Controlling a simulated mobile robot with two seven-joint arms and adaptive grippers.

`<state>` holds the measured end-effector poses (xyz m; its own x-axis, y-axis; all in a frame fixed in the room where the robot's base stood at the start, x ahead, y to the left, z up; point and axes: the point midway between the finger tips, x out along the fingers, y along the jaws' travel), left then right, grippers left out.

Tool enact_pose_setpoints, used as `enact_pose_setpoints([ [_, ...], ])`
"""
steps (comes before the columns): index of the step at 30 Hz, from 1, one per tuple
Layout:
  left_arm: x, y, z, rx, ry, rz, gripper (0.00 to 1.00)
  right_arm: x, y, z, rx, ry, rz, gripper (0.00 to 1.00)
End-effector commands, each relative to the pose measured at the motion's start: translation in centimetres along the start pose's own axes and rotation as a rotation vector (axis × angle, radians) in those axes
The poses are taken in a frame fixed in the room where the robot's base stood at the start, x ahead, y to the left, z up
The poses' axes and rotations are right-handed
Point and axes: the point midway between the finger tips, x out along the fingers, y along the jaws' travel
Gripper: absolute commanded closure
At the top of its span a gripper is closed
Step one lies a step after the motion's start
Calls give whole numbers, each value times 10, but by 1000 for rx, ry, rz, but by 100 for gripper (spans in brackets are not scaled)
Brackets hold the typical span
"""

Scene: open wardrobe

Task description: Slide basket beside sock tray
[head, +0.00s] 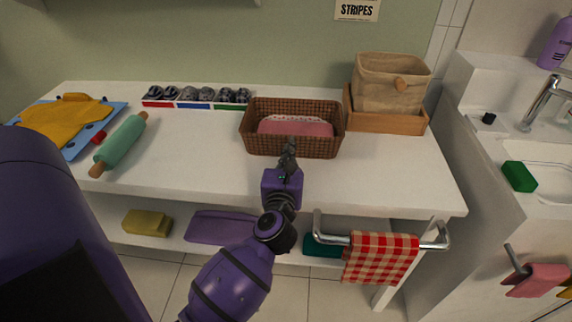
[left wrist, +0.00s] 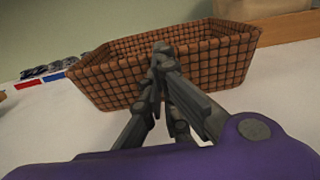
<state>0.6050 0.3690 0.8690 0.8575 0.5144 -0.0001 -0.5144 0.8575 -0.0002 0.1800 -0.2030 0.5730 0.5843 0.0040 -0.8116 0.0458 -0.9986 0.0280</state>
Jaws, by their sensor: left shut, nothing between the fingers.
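A brown woven basket (head: 251,139) with a pink cloth (head: 296,126) in it stands upright on the white counter. To its left at the back is the sock tray (head: 196,105), a low strip with red, blue and green fronts holding several grey sock rolls; its right end is close to the basket's left side. My left gripper (head: 289,150) is shut and empty at the basket's front wall, about at its middle. In the left wrist view the basket (left wrist: 110,84) fills the middle behind the shut fingers (left wrist: 160,52); I cannot tell whether they touch it. My right gripper is not in view.
A wooden tray (head: 385,123) with a beige fabric bin (head: 390,85) stands right of the basket. A green rolling pin (head: 121,145) and a blue mat (head: 75,143) with yellow cloth lie at left. A towel rail with a checked towel (head: 379,258) juts out at the front right.

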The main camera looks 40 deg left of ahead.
Motion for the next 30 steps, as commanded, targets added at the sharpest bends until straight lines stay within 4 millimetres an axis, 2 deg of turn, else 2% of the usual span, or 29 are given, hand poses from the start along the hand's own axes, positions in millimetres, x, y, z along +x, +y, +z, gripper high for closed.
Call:
enact_pose_setpoints([
  [5, 14, 0, 0, 1, 0, -1, 100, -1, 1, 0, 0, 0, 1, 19],
  [16, 16, 0, 0, 0, 1, 0, 100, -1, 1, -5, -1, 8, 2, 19],
  [19, 23, 0, 1, 0, -1, 1, 100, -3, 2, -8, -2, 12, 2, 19],
  [23, 51, 0, 3, -1, -2, 2, 100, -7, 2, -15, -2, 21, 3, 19],
  [30, 122, -1, 2, -1, -1, 1, 100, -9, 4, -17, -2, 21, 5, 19],
])
